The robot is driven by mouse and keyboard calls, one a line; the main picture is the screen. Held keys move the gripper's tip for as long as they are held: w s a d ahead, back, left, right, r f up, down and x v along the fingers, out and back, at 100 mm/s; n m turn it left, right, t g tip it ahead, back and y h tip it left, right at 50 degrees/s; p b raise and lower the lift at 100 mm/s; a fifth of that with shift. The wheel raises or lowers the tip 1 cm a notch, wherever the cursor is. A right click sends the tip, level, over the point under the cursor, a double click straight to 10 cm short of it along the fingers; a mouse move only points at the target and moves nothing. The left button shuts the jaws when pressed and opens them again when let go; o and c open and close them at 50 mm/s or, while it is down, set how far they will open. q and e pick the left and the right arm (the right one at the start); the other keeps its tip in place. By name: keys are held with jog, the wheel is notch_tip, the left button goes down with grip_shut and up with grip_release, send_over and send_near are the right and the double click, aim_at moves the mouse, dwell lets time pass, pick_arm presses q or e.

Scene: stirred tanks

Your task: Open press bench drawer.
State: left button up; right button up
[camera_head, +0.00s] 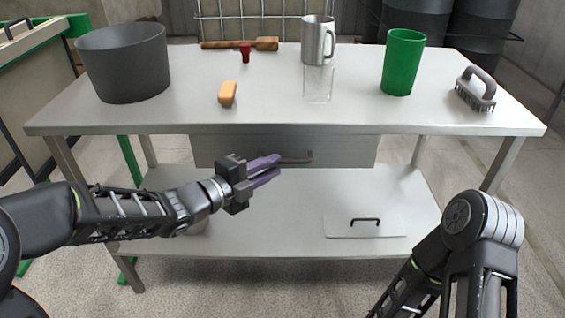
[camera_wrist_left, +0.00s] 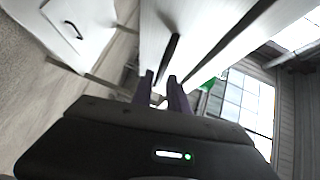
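The press bench (camera_head: 300,115) is a grey table with a lower shelf. Its drawer (camera_head: 230,148) hangs under the tabletop, and the drawer front looks shut. A dark bar handle (camera_head: 297,157) runs across the drawer front; it also shows in the left wrist view (camera_wrist_left: 171,52). My left gripper (camera_head: 276,167) is in front of the drawer, with its purple fingers apart and pointing toward the handle. In the left wrist view the gripper (camera_wrist_left: 160,82) has the handle ahead, in line with the finger gap. I see no grip on it. My right gripper is out of view.
On the tabletop stand a grey pot (camera_head: 125,65), a sponge (camera_head: 228,93), a metal mug (camera_head: 317,42), a clear glass (camera_head: 319,84), a green cup (camera_head: 403,62) and a brush (camera_head: 476,90). A lid with a handle (camera_head: 365,228) lies on the lower shelf.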

aim_at(283, 161)
pick_arm(q)
jog(key=x, duration=0.4)
jog(key=shift+d, duration=0.1)
jog(key=shift+c, duration=0.6)
grip_shut()
dwell(0.8)
